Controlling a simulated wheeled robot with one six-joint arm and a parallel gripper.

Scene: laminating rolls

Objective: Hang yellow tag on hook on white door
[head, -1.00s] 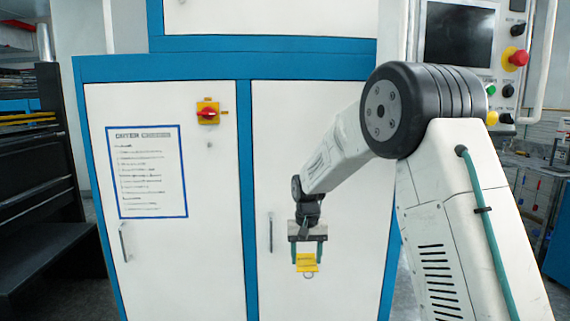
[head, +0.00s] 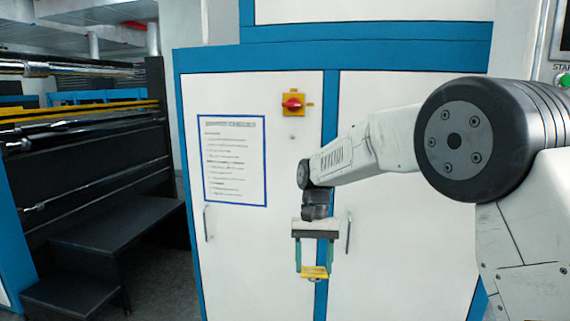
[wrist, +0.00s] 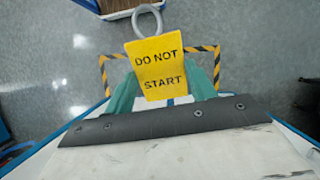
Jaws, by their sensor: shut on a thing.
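My gripper (head: 314,262) points down and is shut on the yellow tag (head: 314,273), in front of the blue strip between the two cabinet doors. In the wrist view the tag (wrist: 158,69) reads "DO NOT START" and lies between the green fingers. A pale ring (wrist: 147,20) stands out from the tag's far end. The left white door (head: 235,250) is closed. A small grey fitting (head: 293,137) on it, below the red switch, may be the hook; it is too small to tell its shape. The tag is lower than this fitting and to its right.
A red and yellow rotary switch (head: 293,103) is above the fitting. A blue-framed notice (head: 233,160) and a handle (head: 206,224) are on the left door. The right door (head: 400,240) has a handle (head: 348,233). Black steps (head: 110,245) stand left of the cabinet.

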